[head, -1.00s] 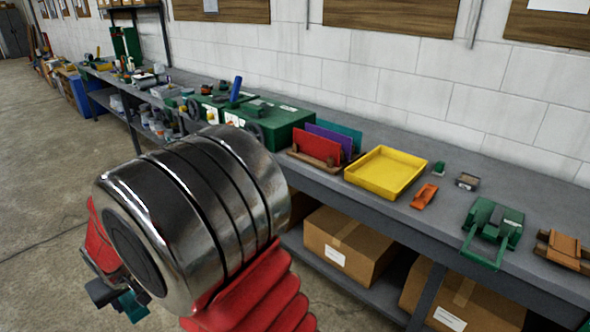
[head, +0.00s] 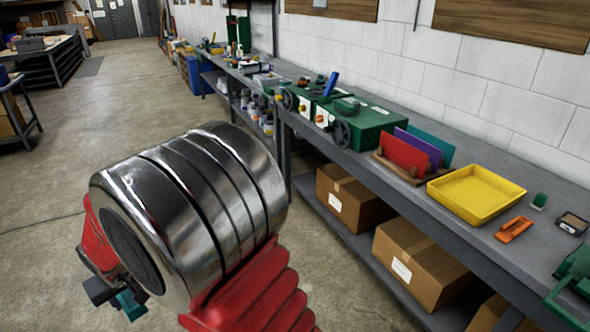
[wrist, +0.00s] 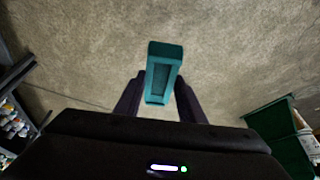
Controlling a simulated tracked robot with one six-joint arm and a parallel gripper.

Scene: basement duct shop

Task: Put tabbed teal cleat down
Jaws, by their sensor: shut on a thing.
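The teal cleat (wrist: 164,72) is between the two dark fingers of my gripper (wrist: 160,98) in the wrist view, with bare floor behind it. My gripper is shut on it. In the head view, a bit of the teal cleat (head: 131,304) shows at the lower left, below the dark fingers of my gripper (head: 112,298). My own arm hides most of the gripper there. The cleat is held over the floor, apart from the bench.
A long grey bench (head: 395,205) runs along the wall. On it are a yellow tray (head: 476,194), a rack with red (head: 403,153), purple and teal sheets, an orange tool (head: 514,229) and green machines (head: 368,125). Cardboard boxes (head: 416,262) fill the lower shelf. Open floor (head: 110,130) lies left.

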